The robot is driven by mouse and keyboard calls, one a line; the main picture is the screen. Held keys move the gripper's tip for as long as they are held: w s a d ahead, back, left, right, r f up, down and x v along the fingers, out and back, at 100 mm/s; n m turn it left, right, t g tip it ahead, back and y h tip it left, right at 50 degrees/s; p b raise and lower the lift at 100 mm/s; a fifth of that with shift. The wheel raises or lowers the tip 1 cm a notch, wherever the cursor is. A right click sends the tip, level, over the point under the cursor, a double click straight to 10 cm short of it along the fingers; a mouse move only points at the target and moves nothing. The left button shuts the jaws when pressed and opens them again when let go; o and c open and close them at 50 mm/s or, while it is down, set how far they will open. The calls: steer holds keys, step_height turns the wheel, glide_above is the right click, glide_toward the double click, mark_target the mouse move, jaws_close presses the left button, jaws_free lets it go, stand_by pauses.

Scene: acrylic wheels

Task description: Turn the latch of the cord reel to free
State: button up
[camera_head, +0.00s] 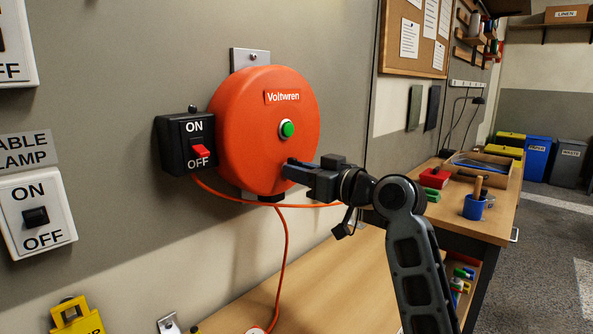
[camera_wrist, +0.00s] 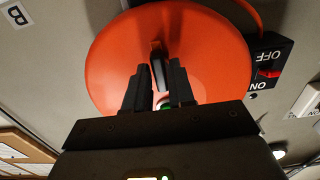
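The cord reel (camera_head: 262,140) is a round orange housing marked Voltwren, mounted on the wall, with a green button (camera_head: 287,129) on its face. The wrist view shows the reel's face (camera_wrist: 108,70) upside down. A small dark latch (camera_wrist: 157,72) stands out from the face there, between the two fingers. My gripper (camera_head: 288,170) is at the lower right of the face, below the button, and hides the latch in the head view. In the wrist view my gripper (camera_wrist: 158,88) has its fingers apart, one on each side of the latch; firm contact is not clear.
A black ON/OFF switch box (camera_head: 186,142) with a red rocker sits left of the reel. An orange cord (camera_head: 286,250) hangs below it, above a wooden bench (camera_head: 330,285). A second bench (camera_head: 470,215) with tools stands to the right.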

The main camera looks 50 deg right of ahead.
jaws_close()
steer(key=shift+f+b, duration=0.15)
steer(key=shift+b, duration=0.25)
steer(key=n+b, duration=0.4)
steer(key=shift+n, duration=0.3)
steer(key=shift+b, duration=0.65)
steer(key=n+b, duration=0.4)
stand_by(0.4)
steer(key=shift+n, duration=0.3)
